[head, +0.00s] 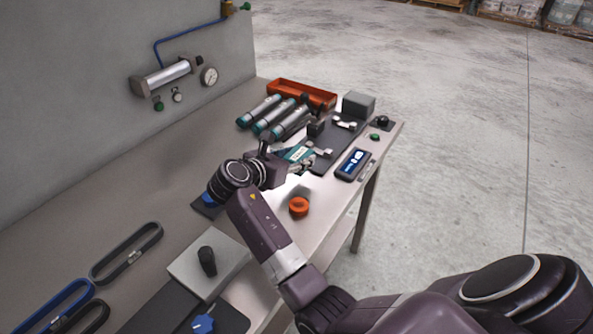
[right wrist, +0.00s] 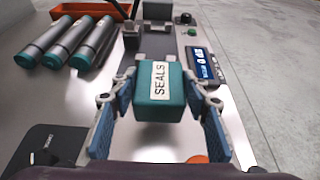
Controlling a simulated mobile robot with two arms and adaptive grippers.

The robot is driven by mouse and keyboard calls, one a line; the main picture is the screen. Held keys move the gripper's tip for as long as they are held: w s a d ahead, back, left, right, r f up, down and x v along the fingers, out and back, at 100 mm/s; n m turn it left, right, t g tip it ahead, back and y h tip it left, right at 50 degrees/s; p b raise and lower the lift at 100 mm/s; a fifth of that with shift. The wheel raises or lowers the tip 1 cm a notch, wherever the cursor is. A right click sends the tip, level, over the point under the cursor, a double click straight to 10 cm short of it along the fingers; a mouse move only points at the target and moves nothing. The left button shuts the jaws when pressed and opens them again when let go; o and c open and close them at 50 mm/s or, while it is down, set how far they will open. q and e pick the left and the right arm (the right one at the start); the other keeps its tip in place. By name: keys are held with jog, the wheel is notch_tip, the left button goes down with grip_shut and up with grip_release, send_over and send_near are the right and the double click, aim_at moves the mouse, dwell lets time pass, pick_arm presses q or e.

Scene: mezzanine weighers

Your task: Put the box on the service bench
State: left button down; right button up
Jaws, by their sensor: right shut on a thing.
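A teal box (right wrist: 160,108) with a white SEALS label is between the fingers of my right gripper (right wrist: 158,90) in the right wrist view. In the head view the box (head: 296,154) is partly hidden by my right gripper (head: 300,160), which is shut on it. The box is over the grey metal bench (head: 190,150), near the dark plate fixture; whether it touches the surface I cannot tell. My left gripper is not in view.
Several teal-and-grey cylinders (head: 271,117) and an orange tray (head: 302,94) lie behind the box. A dark plate fixture (head: 335,148), a display unit (head: 355,164) and a grey block (head: 358,104) stand near it. Black and blue belts are at left.

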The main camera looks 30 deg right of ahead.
notch_tip(320, 180, down, 5)
jog(key=shift+f, duration=0.1)
dwell(0.3)
jog(key=o, duration=1.2)
jog(key=shift+o, duration=0.2)
